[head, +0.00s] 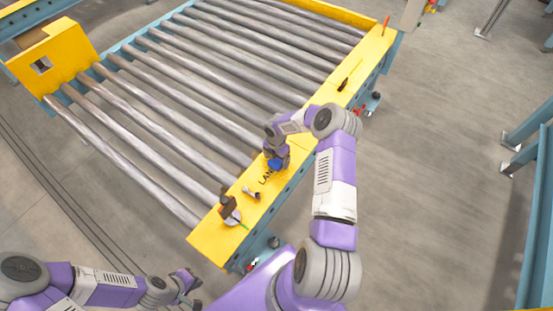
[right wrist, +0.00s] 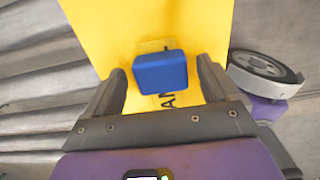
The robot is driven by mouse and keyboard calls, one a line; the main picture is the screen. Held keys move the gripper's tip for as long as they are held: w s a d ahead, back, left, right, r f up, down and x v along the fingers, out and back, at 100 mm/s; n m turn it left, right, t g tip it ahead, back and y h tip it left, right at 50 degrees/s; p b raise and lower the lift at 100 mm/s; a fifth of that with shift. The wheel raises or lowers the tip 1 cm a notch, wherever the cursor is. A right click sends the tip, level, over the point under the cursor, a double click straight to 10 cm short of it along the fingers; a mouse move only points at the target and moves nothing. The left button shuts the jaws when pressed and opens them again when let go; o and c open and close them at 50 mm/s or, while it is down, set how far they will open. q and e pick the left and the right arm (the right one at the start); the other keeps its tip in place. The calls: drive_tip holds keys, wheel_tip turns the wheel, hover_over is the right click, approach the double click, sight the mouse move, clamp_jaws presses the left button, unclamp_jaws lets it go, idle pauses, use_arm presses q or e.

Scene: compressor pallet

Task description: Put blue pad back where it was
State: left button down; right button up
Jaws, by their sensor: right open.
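The blue pad (right wrist: 160,72) lies on the yellow edge plate (right wrist: 100,20) of the roller conveyor in the right wrist view, with a faint yellowish outlined patch at its far edge. In the head view the pad (head: 275,164) shows only as a bit of blue under my right gripper (head: 277,155). My right gripper's two fingers also show in the right wrist view (right wrist: 163,78); they are open, one on each side of the pad, with gaps between. My left gripper (head: 188,280) is at the bottom left, away from the plate; its jaw state is too small to tell.
A dark-handled tool (head: 229,207) and a small wrench-like tool (head: 251,192) lie on the plate nearer me. A black and yellow screwdriver (head: 346,80) and an orange item (head: 386,25) are farther along. Metal rollers (head: 200,85) fill the left side.

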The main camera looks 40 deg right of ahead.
sight(276, 161)
wheel_tip(276, 161, up, 12)
drive_tip(key=p, duration=0.3)
drive_tip(key=shift+f, duration=0.15)
idle(0.4)
